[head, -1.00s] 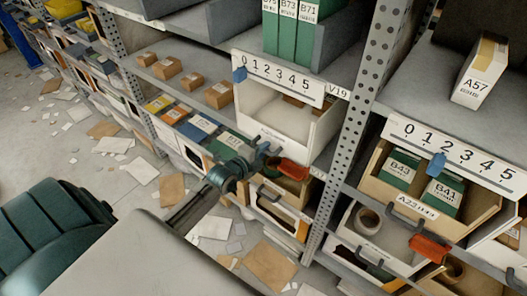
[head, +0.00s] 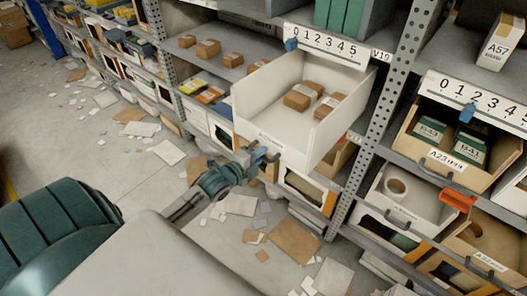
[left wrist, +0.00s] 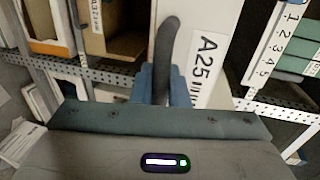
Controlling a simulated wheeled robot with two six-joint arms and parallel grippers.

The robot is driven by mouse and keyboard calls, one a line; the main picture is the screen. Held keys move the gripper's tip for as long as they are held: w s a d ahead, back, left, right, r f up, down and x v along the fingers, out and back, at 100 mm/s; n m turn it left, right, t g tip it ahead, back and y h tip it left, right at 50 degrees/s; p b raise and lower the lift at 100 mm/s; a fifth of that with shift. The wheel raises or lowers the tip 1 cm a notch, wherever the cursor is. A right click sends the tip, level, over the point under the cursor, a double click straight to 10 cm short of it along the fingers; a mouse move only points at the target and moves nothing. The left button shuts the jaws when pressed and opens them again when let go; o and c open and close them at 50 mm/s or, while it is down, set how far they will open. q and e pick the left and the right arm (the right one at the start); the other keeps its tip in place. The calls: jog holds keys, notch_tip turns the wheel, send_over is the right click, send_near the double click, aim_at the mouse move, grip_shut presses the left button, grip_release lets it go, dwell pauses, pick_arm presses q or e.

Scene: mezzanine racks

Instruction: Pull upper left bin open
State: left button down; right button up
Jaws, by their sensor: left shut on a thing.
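The upper left bin (head: 340,122) is white and juts well out from its shelf bay, under a number strip (head: 322,47). Small brown boxes (head: 304,96) lie inside it. My left gripper (head: 262,158) is at the bin's front face, shut on its handle. In the left wrist view, the dark curved handle (left wrist: 166,48) stands between the blue fingers (left wrist: 166,84), beside the bin's front with its A25 label (left wrist: 208,68). The fingertips are partly hidden behind the wrist housing in that view. My right gripper is not in view.
Lower bins (head: 308,186) sit beneath the pulled-out bin. A perforated upright (head: 385,115) stands to its right, with bin A23 (head: 480,172) beyond. Papers and flattened cardboard (head: 295,240) litter the aisle floor. The floor at left is mostly open.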

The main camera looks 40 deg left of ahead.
pick_arm(q)
jog(key=shift+f+p+v, duration=0.15)
jog(key=shift+p+v, duration=0.05)
jog(key=shift+v, duration=0.5)
jog(key=shift+f+p+v, duration=0.15)
jog(key=shift+p+v, duration=0.05)
jog(key=shift+v, duration=0.45)
jog(key=c, duration=1.5)
grip_release()
jog(key=shift+s, duration=0.1)
jog(key=v, duration=1)
jog(key=shift+s, duration=0.3)
jog(key=shift+a+r, duration=0.15)
